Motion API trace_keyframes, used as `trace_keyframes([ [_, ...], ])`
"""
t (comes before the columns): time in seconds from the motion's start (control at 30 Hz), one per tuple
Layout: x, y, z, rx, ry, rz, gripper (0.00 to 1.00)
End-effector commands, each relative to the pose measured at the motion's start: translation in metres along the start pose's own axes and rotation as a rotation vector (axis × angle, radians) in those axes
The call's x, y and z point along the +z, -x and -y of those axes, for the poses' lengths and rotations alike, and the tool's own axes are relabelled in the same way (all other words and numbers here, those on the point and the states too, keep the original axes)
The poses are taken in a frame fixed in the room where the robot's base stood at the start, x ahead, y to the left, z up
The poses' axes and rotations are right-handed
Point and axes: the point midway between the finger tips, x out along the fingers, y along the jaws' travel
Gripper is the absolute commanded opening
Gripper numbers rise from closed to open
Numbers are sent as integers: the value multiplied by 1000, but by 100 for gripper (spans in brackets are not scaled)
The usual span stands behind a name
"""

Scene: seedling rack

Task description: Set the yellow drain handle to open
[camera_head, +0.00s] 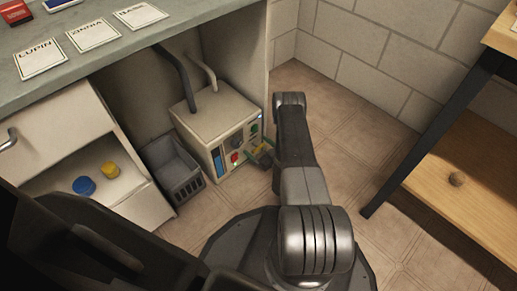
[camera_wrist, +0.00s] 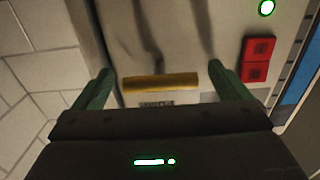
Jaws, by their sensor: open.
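The yellow drain handle (camera_wrist: 160,82) is a short bar on the pale front panel of the unit in the wrist view. It lies nearly level in that picture, above a small dark label too blurred to read. My gripper (camera_wrist: 160,70) is open, with one green finger on each side of the bar's ends and a gap at both. I cannot tell whether the fingers reach the handle's depth. In the head view, my gripper (camera_head: 262,157) is at the front of the beige unit (camera_head: 205,108), and the handle is mostly hidden there.
A red switch block (camera_wrist: 258,60) and a lit green lamp (camera_wrist: 266,8) sit right of the handle. A grey basket (camera_head: 175,168) stands left of the unit, beneath the counter (camera_head: 100,55). A wooden bench (camera_head: 470,185) stands at the right, with bare floor between.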

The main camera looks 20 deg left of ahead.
Motion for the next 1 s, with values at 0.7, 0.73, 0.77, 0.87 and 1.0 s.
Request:
trace_keyframes([
  [0.7,0,30,-1,3,-1,4,36],
  [0.73,0,34,-2,3,0,3,36],
  [0.77,0,37,-1,2,0,2,36],
  [0.87,0,44,-1,2,0,1,36],
  [1.0,0,46,0,1,0,0,36],
])
